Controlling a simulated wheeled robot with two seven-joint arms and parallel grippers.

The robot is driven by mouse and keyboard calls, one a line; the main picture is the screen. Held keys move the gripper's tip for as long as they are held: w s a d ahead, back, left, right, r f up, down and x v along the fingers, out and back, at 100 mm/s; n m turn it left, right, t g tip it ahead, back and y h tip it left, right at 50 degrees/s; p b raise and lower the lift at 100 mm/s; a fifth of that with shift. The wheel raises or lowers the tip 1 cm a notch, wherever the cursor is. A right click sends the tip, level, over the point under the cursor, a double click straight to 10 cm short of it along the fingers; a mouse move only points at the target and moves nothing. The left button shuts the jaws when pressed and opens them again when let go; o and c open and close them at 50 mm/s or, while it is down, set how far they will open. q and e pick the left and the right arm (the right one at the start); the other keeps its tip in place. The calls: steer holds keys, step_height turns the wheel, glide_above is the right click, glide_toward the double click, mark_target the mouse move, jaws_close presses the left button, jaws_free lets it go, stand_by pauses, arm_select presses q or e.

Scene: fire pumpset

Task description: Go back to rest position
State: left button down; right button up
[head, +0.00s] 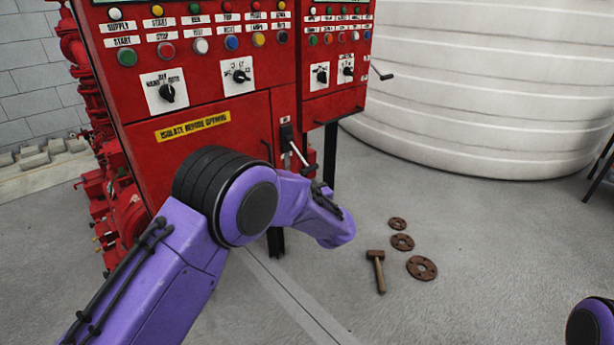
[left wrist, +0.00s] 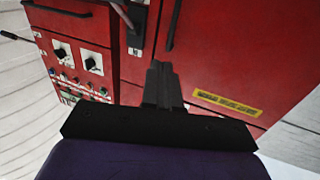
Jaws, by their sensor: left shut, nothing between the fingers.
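My left arm reaches in from the left in the head view, bent in front of the red control cabinet (head: 215,125). Its gripper is hard to make out there. In the left wrist view my left gripper (left wrist: 162,72) is shut and empty, with its fingers together and pointing toward the cabinet's red front (left wrist: 200,45). I cannot tell how large the gap to the cabinet is. My right gripper is not in view; only a piece of my right arm shows at the lower right corner of the head view.
A switch with a metal lever (head: 297,150) sits on the cabinet, close beyond my left arm. A hammer (head: 376,270) and rusty flanges (head: 421,267) lie on the floor. A white tank (head: 490,90) stands behind. The floor at right is mostly clear.

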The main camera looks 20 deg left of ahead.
arm_select(q)
steer(key=s+a+f+m+g+h+p, duration=0.3)
steer(key=s+f+h, duration=0.5)
steer(key=s+f, duration=1.25)
steer(key=s+f+g+p, duration=0.2)
steer(key=s+g, duration=0.1)
steer(key=s, duration=0.9)
steer(key=s+f+g+h+p, duration=0.1)
steer(key=s+f+g+p, duration=0.1)
steer(key=s, duration=1.1)
steer(key=shift+s+a+f+n+g+h+p, duration=0.25)
steer(key=shift+f+n+g+h+p, duration=0.1)
steer(key=shift+f+g, duration=0.3)
